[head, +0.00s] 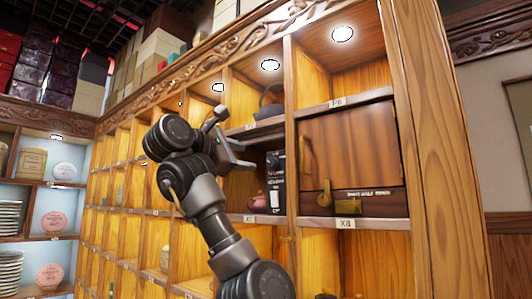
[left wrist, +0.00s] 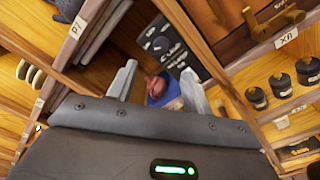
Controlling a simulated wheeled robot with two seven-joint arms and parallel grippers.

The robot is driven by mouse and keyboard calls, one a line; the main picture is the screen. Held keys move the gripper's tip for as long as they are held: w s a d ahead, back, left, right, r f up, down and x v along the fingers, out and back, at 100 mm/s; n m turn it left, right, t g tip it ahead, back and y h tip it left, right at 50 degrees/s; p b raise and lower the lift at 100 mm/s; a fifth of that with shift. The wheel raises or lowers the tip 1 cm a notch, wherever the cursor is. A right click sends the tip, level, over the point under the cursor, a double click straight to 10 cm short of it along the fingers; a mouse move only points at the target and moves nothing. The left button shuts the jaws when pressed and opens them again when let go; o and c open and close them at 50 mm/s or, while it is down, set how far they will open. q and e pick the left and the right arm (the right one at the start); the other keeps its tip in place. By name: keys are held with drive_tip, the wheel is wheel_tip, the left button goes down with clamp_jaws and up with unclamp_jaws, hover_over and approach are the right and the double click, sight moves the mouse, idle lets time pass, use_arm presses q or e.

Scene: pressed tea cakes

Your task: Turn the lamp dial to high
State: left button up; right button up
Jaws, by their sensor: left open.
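I cannot make out a lamp dial in either view. Round lit lamps (head: 270,65) show at the tops of several cabinet compartments. My left gripper (head: 239,155) is open and empty, in front of the compartment labelled X7. In the left wrist view its two fingers (left wrist: 158,88) are spread apart. Beyond them are a reddish teapot (left wrist: 155,86) and a black panel or box with white markings (left wrist: 172,44). The same teapot (head: 258,201) and black box (head: 275,170) stand in the compartment in the head view. My right gripper is not in view.
A wooden door (head: 350,150) with a brass padlock (head: 325,197) closes the compartment right of the teapot. A dark kettle (head: 269,103) stands on the shelf above. Shelf edges and upright dividers surround the gripper. Black tins (left wrist: 283,84) stand on a shelf at right in the wrist view.

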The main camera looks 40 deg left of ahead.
sight(270, 163)
use_arm(q)
drive_tip(key=w+p, duration=0.4)
drive_tip(key=w, duration=0.4)
drive_tip(key=shift+r, duration=0.1)
drive_tip(key=shift+w+p, duration=0.35)
drive_tip(key=shift+p, duration=0.1)
drive_tip(key=shift+w+a+f, duration=0.1)
drive_tip(key=shift+w+f, duration=0.1)
drive_tip(key=shift+w, duration=0.1)
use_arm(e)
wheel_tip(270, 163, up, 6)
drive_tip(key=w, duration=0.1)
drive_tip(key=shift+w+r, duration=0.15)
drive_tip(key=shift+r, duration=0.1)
use_arm(q)
drive_tip(key=c, duration=0.9)
drive_tip(key=shift+c, duration=0.3)
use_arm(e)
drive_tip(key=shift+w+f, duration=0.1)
